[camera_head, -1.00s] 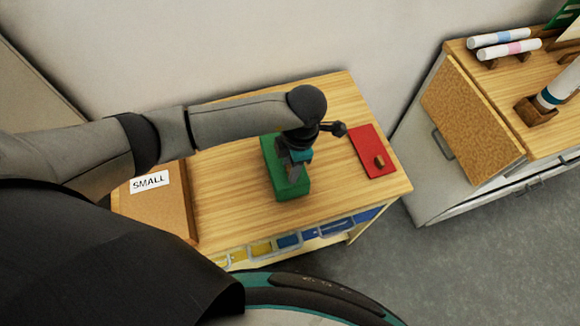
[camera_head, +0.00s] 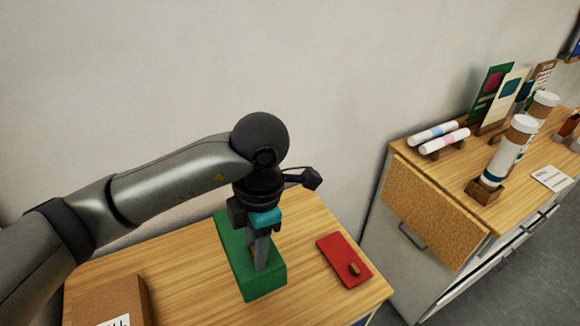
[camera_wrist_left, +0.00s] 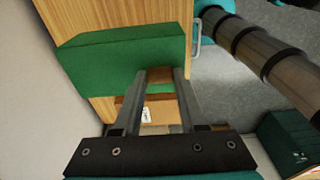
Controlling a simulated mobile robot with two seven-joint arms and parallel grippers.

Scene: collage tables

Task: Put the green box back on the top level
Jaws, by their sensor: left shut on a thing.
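The green box (camera_head: 236,262) is a long, flat block at the middle of the wooden table (camera_head: 190,285). It also shows in the left wrist view (camera_wrist_left: 115,60). My left gripper (camera_head: 261,262) points down over it from above, its arm coming in from the left. In the left wrist view its fingers (camera_wrist_left: 160,76) are closed about a small brown wooden handle at the box. The fingers hide part of the box. I cannot tell whether its underside touches the tabletop. My right gripper is in neither view.
A red flat box (camera_head: 338,256) with a wooden knob lies right of the green one. A brown box (camera_head: 112,298) with a white label stands at the lower left. A second cabinet (camera_head: 440,205) on the right holds white tubes (camera_head: 510,148) and upright cards (camera_head: 490,92).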

